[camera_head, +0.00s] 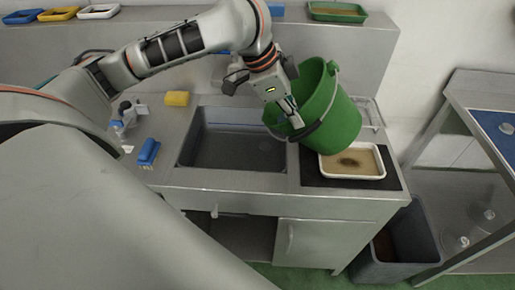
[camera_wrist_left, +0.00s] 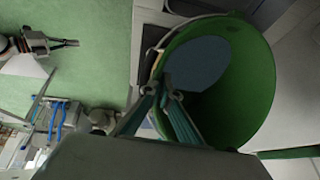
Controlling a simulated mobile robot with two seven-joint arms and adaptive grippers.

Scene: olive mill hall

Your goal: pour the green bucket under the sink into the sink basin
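The green bucket (camera_head: 342,122) is tilted above the counter right of the sink, its mouth turned toward the left. My left gripper (camera_head: 290,112) is shut on it at the near left rim, by the grey handle. In the left wrist view the fingers (camera_wrist_left: 161,92) meet the rim of the bucket (camera_wrist_left: 262,80), and a grey-blue round surface shows inside; I cannot tell whether it is liquid. The sink basin (camera_head: 235,150) lies left of the bucket and looks empty. What seems to be my right gripper (camera_wrist_left: 62,43) is small in the wrist view.
A white tray (camera_head: 378,177) with brown contents sits on a black mat below the bucket. A blue block (camera_head: 149,151) and yellow sponge (camera_head: 177,98) lie left of the basin. A grey bin (camera_head: 408,275) stands on the floor beside a metal shelf (camera_head: 480,100).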

